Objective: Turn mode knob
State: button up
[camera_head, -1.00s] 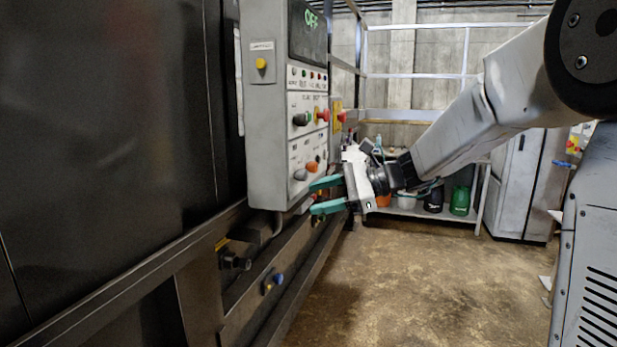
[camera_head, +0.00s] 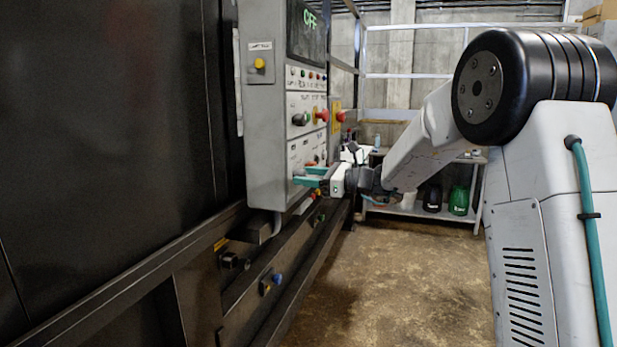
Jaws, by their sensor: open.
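The grey control box (camera_head: 262,148) hangs on the machine's dark side and reads OFF on its screen (camera_head: 306,30). A dark rotary knob (camera_head: 300,119) sits on its middle panel, beside a red button (camera_head: 321,115). Labels are too small to tell which knob is the mode knob. My gripper (camera_head: 306,176) is at the lower panel, below the dark knob, its teal fingers pointing left toward the panel. The fingers are apart. They cover the lower panel's grey knob and most of an orange button. I cannot tell whether they touch the knob.
A yellow button (camera_head: 260,64) is on the box's near side. A dark frame rail (camera_head: 130,270) with a blue-capped fitting (camera_head: 277,279) runs below the box. A shelf (camera_head: 420,212) with a green container (camera_head: 458,201) stands behind. The concrete floor (camera_head: 400,290) is clear.

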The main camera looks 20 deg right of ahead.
jog(key=c, duration=1)
jog(key=shift+o, duration=0.2)
jog(key=shift+n, duration=0.4)
jog(key=shift+f+n, duration=0.15)
jog(key=shift+n, duration=8.55)
